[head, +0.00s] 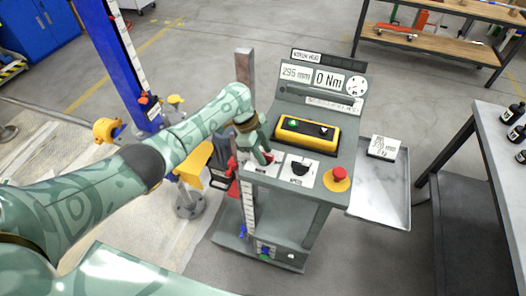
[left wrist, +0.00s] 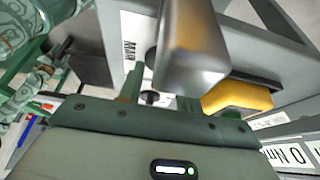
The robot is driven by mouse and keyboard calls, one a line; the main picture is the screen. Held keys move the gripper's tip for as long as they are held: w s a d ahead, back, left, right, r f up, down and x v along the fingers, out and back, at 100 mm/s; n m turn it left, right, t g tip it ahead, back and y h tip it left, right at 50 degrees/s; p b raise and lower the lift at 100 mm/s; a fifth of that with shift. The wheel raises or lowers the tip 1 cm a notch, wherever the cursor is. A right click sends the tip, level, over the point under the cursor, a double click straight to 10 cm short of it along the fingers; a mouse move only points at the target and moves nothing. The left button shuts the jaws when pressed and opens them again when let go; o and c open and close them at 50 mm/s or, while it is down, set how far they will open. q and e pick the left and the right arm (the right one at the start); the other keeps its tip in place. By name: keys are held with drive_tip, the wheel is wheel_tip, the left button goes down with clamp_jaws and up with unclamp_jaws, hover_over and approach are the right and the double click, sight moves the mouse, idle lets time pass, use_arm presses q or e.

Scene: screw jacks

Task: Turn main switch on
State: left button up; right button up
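The control console (head: 322,118) stands in the middle of the head view. My left gripper (head: 263,156) reaches down over its left front corner, above the white main switch plate (head: 262,170), and hides most of it. In the left wrist view, the "MAIN" label (left wrist: 130,48) shows beyond the fingers. My left gripper (left wrist: 159,97) has its two green fingers apart there, with a small dark part, likely the switch knob (left wrist: 150,97), between them. Whether the fingers touch it, and which way the knob points, I cannot tell. My right gripper is in neither view.
A second dial plate (head: 299,171) with a black knob and a red emergency button (head: 338,178) sit right of the main switch. A yellow control box (head: 306,136) lies behind. A grey post (head: 244,66) rises near the gripper and looms in the left wrist view (left wrist: 190,50).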

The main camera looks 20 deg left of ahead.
use_arm(q)
drive_tip(key=shift+c, duration=0.3)
clamp_jaws()
drive_tip(key=shift+r, duration=0.1)
